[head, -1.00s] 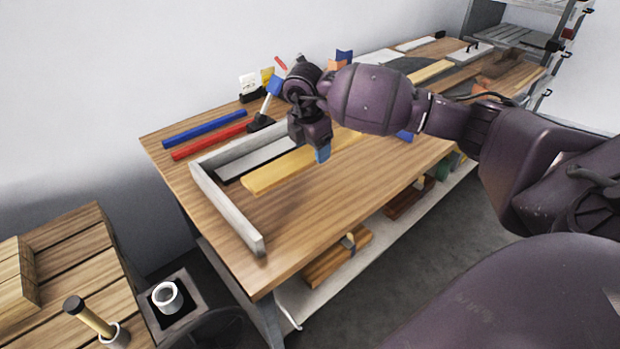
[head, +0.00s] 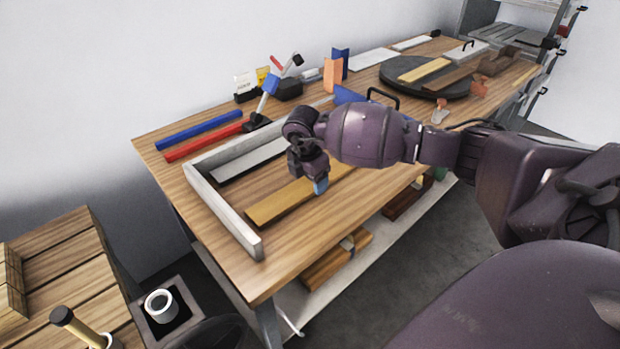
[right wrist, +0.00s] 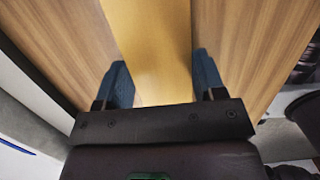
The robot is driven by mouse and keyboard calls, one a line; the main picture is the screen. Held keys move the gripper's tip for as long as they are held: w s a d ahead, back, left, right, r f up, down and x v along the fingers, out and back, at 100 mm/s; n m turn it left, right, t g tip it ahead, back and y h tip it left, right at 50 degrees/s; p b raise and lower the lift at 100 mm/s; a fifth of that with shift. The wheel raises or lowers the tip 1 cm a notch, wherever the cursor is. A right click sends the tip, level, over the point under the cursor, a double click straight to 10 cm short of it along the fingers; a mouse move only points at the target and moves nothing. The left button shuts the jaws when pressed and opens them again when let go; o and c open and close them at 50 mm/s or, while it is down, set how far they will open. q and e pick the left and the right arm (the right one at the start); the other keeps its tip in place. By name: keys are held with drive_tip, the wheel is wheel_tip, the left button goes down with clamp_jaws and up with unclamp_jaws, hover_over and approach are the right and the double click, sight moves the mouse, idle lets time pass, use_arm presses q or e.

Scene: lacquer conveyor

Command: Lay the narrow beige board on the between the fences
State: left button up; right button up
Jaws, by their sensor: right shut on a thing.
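The narrow beige board (head: 280,204) is long and yellowish, and it runs lengthwise over the bench inside the L of two pale fences. My right gripper (head: 320,186) is shut on it. In the right wrist view the board (right wrist: 150,40) passes between the blue fingers (right wrist: 163,85). The board's left end is a little to the right of the left fence (head: 222,212), with a gap. The back fence (head: 240,147) runs behind. I cannot tell whether the board touches the bench or hangs just above it. My left gripper is not in view.
A whitish board (head: 250,160) lies along the back fence, behind the beige one. Blue (head: 198,130) and red (head: 205,141) bars lie beyond it. A dark turntable (head: 430,82) carries more boards at the right. The bench (head: 285,245) is clear in front.

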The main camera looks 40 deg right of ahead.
sight(308, 183)
drive_tip(key=o, duration=1.1)
drive_tip(key=r, duration=0.2)
drive_tip(key=r+p, duration=0.1)
drive_tip(key=r, duration=0.3)
drive_tip(key=shift+a, duration=0.4)
drive_tip(key=r, duration=0.2)
drive_tip(key=r+p, duration=0.1)
drive_tip(key=r, duration=0.1)
drive_tip(key=a+r, duration=0.1)
drive_tip(key=r, duration=0.1)
drive_tip(key=shift+s, duration=0.1)
